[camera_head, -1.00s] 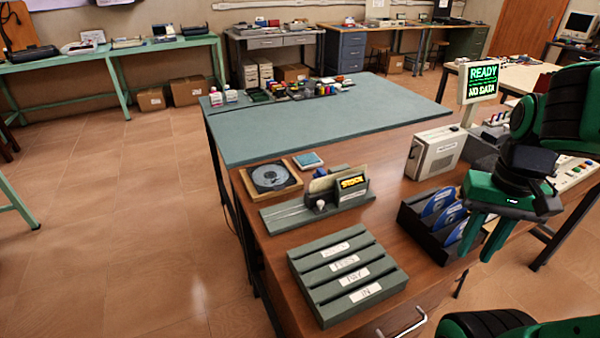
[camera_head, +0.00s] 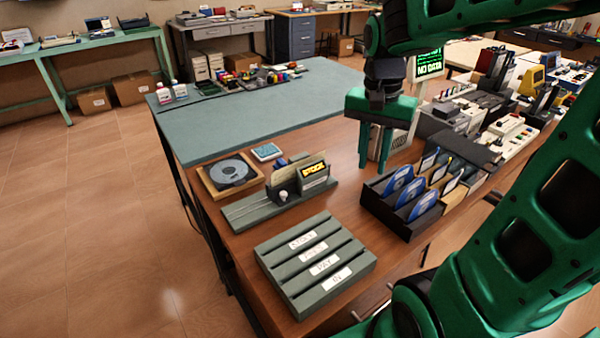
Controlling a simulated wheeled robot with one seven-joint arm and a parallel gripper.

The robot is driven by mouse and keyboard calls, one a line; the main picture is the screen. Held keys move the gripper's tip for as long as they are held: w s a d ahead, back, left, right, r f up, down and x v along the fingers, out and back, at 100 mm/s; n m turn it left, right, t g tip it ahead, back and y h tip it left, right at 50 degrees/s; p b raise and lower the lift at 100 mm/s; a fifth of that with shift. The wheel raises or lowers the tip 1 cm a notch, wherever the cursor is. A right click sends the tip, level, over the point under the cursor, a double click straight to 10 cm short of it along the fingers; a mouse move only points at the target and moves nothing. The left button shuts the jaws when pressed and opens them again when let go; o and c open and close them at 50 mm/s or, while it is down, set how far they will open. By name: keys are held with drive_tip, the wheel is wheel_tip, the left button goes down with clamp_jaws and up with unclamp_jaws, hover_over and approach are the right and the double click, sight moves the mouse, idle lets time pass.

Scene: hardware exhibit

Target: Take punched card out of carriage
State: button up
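The carriage (camera_head: 245,211) is a long grey-green rail base with a small white knob, on the near brown table. The card's lower part is hidden by the carriage parts. My green gripper (camera_head: 375,166) points down to the right of the carriage, in front of the beige box. Its two fingers are apart with nothing seen between them, and it does not touch the card.
A slotted grey-green rack (camera_head: 307,243) with labels stands in front of the carriage. A black holder (camera_head: 408,224) with blue discs is at right. A wooden tray (camera_head: 211,189) with a dark disc and a small blue tile (camera_head: 266,152) lie behind. The green mat (camera_head: 270,115) is mostly clear.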

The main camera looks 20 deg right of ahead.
drive_tip(key=w+a+m, duration=0.2)
drive_tip(key=w+a, duration=0.3)
drive_tip(key=w, duration=0.4)
drive_tip(key=m, duration=0.3)
approach(285, 169)
drive_tip(key=shift+d+y, duration=0.3)
drive_tip(key=shift+d, duration=0.15)
drive_tip(key=shift+w+a+f, duration=0.1)
drive_tip(key=shift+a+f, duration=0.05)
drive_tip(key=shift+f, duration=5.05)
clamp_jaws()
